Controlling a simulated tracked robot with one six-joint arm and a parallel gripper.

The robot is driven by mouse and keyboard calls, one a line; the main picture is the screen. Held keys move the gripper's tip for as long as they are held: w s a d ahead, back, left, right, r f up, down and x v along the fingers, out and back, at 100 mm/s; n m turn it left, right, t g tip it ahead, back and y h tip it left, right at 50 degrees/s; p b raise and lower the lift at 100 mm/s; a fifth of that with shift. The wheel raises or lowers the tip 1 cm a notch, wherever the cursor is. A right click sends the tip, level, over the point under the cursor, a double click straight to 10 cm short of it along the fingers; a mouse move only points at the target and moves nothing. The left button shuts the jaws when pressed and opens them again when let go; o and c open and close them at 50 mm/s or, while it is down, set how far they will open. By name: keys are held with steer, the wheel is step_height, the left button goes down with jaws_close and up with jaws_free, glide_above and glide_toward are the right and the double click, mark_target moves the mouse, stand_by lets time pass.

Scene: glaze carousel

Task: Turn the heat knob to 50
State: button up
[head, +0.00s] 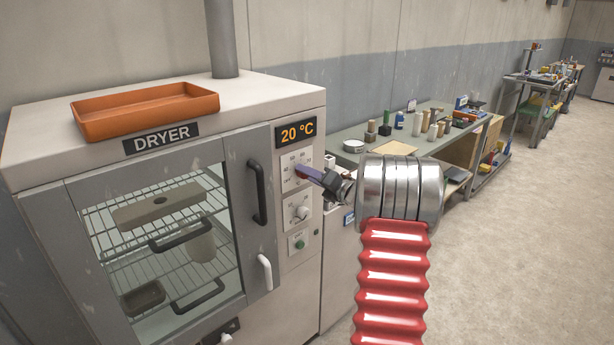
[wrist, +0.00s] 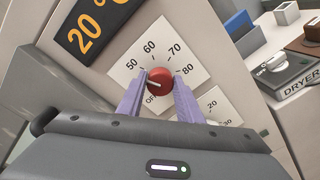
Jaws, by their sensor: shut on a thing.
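The red heat knob (wrist: 160,78) sits on a white dial plate (wrist: 164,50) marked OFF, 50, 60, 70 and 80. A pale line on the knob points left in the wrist view, seemingly between OFF and 50; its exact setting is hard to read. My gripper (wrist: 158,90) is shut on the knob, with one purple finger on each side. In the head view my gripper (head: 302,173) reaches the dial plate (head: 296,161) from the right and hides the knob. The dryer's display (head: 296,131) reads 20 °C.
Below the dial are a second pale knob (head: 299,213) and a green button (head: 299,243). The closed dryer door has a black handle (head: 257,192) and a white lever (head: 265,272). An orange tray (head: 146,110) lies on top. A workbench (head: 432,142) stands at right.

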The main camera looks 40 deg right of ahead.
steer(key=shift+a+f, duration=0.1)
steer(key=shift+f, duration=0.3)
steer(key=o, duration=1)
steer(key=shift+r, duration=0.15)
steer(key=shift+o, duration=0.2)
steer(key=shift+r, duration=0.1)
steer(key=shift+s, duration=0.1)
steer(key=s, duration=1.3)
steer(key=shift+s+d+r, duration=0.25)
steer(key=shift+s+d, duration=0.05)
